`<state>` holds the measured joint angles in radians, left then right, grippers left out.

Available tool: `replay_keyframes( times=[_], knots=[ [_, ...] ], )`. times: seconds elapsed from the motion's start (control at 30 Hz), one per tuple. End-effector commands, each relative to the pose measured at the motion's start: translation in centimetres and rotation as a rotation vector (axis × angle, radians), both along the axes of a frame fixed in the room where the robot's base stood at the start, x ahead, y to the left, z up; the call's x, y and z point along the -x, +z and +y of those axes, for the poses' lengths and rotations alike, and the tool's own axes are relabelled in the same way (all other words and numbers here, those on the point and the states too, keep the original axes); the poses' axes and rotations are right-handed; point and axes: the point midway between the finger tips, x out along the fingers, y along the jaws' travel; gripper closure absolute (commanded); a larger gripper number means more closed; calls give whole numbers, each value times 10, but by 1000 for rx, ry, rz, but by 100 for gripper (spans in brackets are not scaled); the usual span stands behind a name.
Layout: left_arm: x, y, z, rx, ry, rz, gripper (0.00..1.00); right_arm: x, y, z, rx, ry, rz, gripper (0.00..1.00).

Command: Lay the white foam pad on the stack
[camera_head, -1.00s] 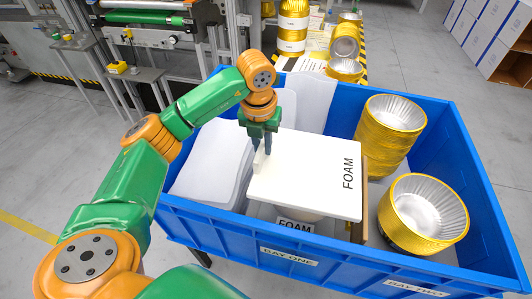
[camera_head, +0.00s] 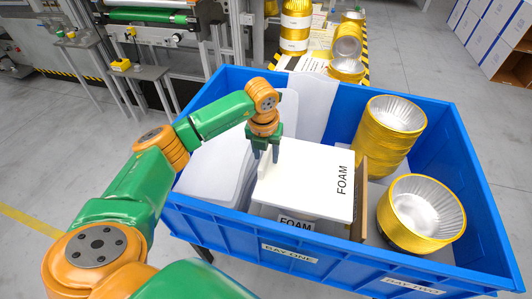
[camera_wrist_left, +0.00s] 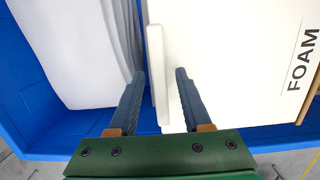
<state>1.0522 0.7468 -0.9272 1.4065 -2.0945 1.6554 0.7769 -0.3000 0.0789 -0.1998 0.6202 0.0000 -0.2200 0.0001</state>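The white foam pad (camera_head: 308,178), marked FOAM, lies flat inside the blue crate's left bay and also fills the middle of the left wrist view (camera_wrist_left: 225,60). A pale upright tab (camera_wrist_left: 157,75) stands along its left edge. My left gripper (camera_head: 266,156) is above that edge; in the wrist view its fingers (camera_wrist_left: 160,97) are apart, one each side of the tab, with gaps. The stack under the pad is mostly hidden, so I cannot tell how the pad bears on it. My right gripper is not in view.
The blue crate (camera_head: 228,232) has walls all round. White sheets (camera_head: 215,170) lie left of the pad. A brown divider (camera_head: 361,200) stands at its right, then gold foil cup stacks (camera_head: 388,135) (camera_head: 421,212). A FOAM label (camera_head: 296,224) shows below the pad's front edge.

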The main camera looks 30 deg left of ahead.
Motion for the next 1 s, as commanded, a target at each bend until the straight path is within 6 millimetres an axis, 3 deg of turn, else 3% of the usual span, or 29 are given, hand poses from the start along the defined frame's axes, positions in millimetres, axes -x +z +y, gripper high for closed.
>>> replay_keyframes(
  times=[0.23, 0.6, 0.73, 1.0],
  knots=[
    [1, 18, 0, 1, 1, -5, 51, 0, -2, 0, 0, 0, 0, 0],
    [14, 110, -4, 0, 1, -4, 51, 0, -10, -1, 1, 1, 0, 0],
    [16, 121, -5, 0, 1, -1, 51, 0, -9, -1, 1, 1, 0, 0],
    [17, 122, -5, 0, 1, 0, 51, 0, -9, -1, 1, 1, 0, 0]
  ],
)
